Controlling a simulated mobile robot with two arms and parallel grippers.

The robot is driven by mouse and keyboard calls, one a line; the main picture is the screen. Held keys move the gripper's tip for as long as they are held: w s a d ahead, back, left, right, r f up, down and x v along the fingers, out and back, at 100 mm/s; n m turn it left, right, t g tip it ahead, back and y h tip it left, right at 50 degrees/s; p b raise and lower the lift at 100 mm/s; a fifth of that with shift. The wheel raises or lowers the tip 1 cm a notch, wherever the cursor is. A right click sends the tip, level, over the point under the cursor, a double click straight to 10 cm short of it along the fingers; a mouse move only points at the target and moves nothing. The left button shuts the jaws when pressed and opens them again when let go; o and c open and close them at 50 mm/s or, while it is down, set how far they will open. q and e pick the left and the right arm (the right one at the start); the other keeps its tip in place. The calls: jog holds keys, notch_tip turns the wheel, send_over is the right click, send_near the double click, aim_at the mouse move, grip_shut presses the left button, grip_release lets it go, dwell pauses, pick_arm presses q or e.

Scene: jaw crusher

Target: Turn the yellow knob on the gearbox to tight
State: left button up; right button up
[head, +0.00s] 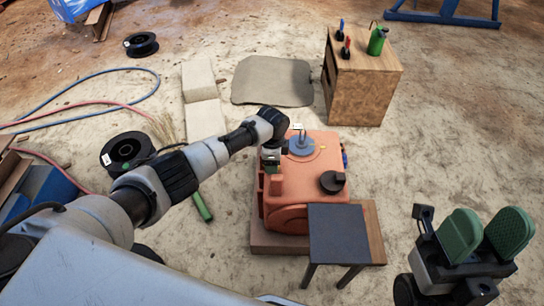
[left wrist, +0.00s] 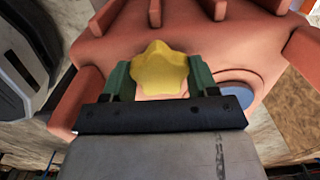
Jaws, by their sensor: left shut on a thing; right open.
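The orange gearbox (head: 305,185) stands on a base in the middle of the head view. The yellow knob (left wrist: 158,70), star-shaped with rounded lobes, shows in the left wrist view against the gearbox's orange housing (left wrist: 230,45). My left gripper (left wrist: 160,80) has its green fingers on either side of the knob and is shut on it. In the head view my left arm reaches in from the left and its gripper (head: 272,165) is at the gearbox's left side; the knob is hidden there. My right gripper (head: 484,235) is open and empty at the lower right, apart from the gearbox.
A small dark-topped table (head: 338,235) stands just in front of the gearbox. A wooden cabinet (head: 360,85) with a green bottle (head: 377,40) is behind it to the right. A black spool (head: 125,150) and hoses lie at left. Ground on the right is mostly clear.

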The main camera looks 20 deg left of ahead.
pick_arm(q)
jog(key=m, duration=0.3)
jog(key=shift+d, duration=0.1)
jog(key=m, duration=0.3)
jog(key=shift+m+p, duration=0.3)
jog(key=shift+p, duration=0.1)
jog(key=m, duration=0.6)
jog(key=o, duration=0.9)
jog(key=shift+r, duration=0.1)
